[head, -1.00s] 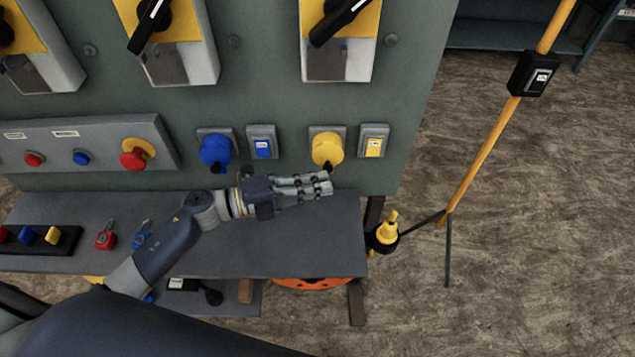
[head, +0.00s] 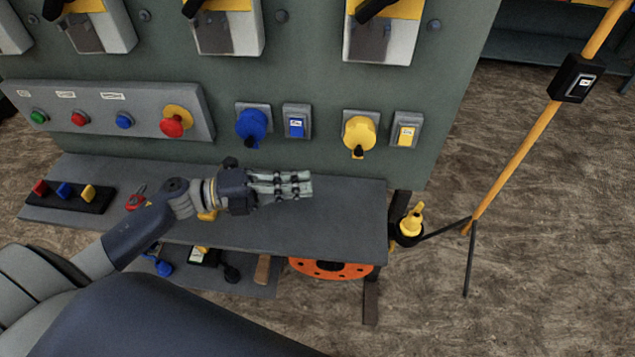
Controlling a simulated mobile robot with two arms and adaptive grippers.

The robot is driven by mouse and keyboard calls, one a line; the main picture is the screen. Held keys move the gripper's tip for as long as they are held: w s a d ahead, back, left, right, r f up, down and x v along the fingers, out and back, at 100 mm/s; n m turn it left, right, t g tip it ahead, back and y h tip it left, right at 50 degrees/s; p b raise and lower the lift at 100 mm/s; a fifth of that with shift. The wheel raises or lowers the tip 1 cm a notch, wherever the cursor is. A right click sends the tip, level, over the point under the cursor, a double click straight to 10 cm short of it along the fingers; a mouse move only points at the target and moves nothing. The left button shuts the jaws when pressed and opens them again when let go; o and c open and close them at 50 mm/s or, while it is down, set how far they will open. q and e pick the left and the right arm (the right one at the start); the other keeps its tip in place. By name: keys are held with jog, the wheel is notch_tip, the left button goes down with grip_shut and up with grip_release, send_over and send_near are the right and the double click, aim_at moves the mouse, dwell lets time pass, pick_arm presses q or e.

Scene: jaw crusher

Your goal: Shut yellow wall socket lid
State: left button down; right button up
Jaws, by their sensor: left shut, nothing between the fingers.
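The yellow wall socket (head: 359,133) is mounted on the grey-green panel, right of the blue socket (head: 252,126). Its round yellow lid faces me, with a small black part at its lower edge. I cannot tell for sure whether the lid sits fully shut. My left gripper (head: 309,184) is shut and empty. It is in front of the panel over the grey shelf, below and left of the yellow socket and apart from it. My right gripper is not in view.
A yellow switch (head: 407,134) is right of the yellow socket, and a blue switch (head: 297,122) is left of it. The grey shelf (head: 340,215) juts out below. A yellow pole (head: 520,155) stands at the right. Bare floor lies beyond the panel's right edge.

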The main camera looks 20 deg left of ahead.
aim_at(359, 148)
pick_arm(q)
jog(key=s+d+f+n+t+y+b, duration=0.2)
jog(key=d+f+n+y, duration=0.1)
jog(key=d+f+y, duration=0.1)
notch_tip(359, 148, up, 4)
jog(key=s+d+n+t+y+b, duration=0.1)
jog(key=s+n+t+y, duration=0.2)
jog(key=n+t, duration=0.1)
jog(key=w+d+p, duration=0.3)
jog(key=w+p, duration=0.3)
jog(key=w, duration=0.7)
jog(key=shift+d, duration=0.35)
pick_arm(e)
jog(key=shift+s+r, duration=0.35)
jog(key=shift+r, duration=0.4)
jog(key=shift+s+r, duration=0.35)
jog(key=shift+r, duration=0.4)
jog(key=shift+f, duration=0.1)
